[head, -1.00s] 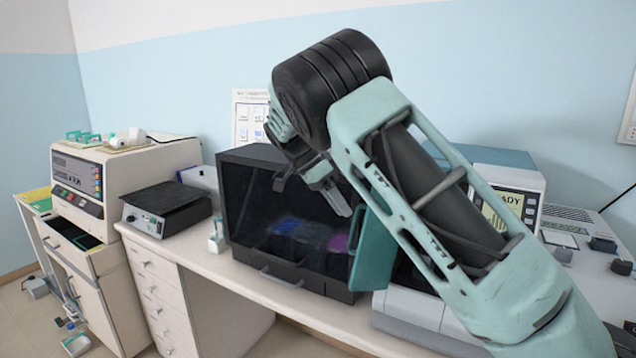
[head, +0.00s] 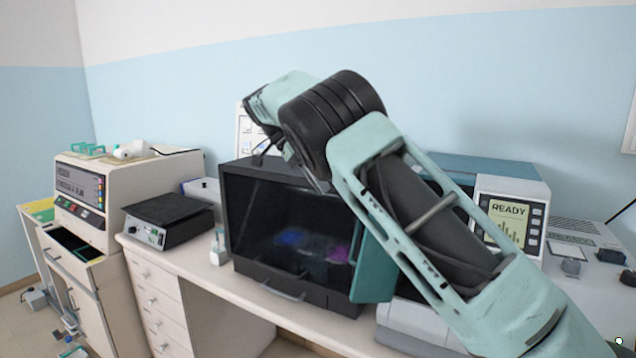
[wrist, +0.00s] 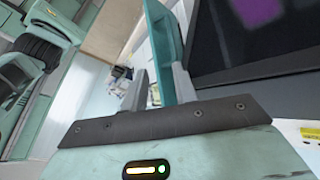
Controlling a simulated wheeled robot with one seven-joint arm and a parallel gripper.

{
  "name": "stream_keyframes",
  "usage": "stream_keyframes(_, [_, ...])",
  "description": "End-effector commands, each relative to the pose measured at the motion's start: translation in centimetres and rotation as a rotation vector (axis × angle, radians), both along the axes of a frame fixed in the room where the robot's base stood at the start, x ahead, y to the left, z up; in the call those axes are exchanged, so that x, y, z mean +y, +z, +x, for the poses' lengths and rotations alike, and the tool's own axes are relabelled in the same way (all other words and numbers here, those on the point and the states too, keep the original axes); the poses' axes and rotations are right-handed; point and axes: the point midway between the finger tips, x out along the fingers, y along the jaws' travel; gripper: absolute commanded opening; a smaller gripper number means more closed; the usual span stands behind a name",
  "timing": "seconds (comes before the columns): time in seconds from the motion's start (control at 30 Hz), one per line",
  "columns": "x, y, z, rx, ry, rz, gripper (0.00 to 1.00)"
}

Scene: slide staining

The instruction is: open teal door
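The teal door (head: 374,262) is a narrow upright panel at the right front edge of the black cabinet (head: 240,235), standing out from it. My arm hides part of it. In the wrist view the teal door (wrist: 163,45) runs edge-on down towards the gap between my fingers, with the dark cabinet front to its right. My gripper (wrist: 160,82) is open, its two grey fingers apart. I cannot tell whether either finger touches the panel. In the head view my gripper (head: 318,183) is in front of the cabinet's upper part, mostly hidden by my wrist.
A grey device with a READY screen (head: 510,222) stands right of the cabinet, partly behind my arm. A black-topped instrument (head: 168,220) and a beige machine (head: 85,190) stand to the left. A small bottle (head: 217,250) stands by the cabinet's left side.

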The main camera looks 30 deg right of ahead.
Motion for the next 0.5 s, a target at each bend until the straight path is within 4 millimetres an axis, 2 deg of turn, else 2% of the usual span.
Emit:
stream_keyframes(0.03, [0.0, 0.0, 0.0, 0.002, 0.004, 0.0, 0.13])
stream_keyframes(0.1, [-0.2, -0.2, -0.3, 0.018, 0.03, -0.001, 0.0])
stream_keyframes(0.17, [-0.5, -0.6, -0.8, 0.051, 0.084, -0.004, 0.0])
stream_keyframes(0.27, [-1.3, -1.8, -2.1, 0.154, 0.256, -0.014, 0.0])
stream_keyframes(0.4, [-1.7, -3.9, -4.0, 0.382, 0.655, -0.035, 0.0])
stream_keyframes(0.5, [-1.0, -5.2, -4.8, 0.564, 0.977, -0.057, 0.0])
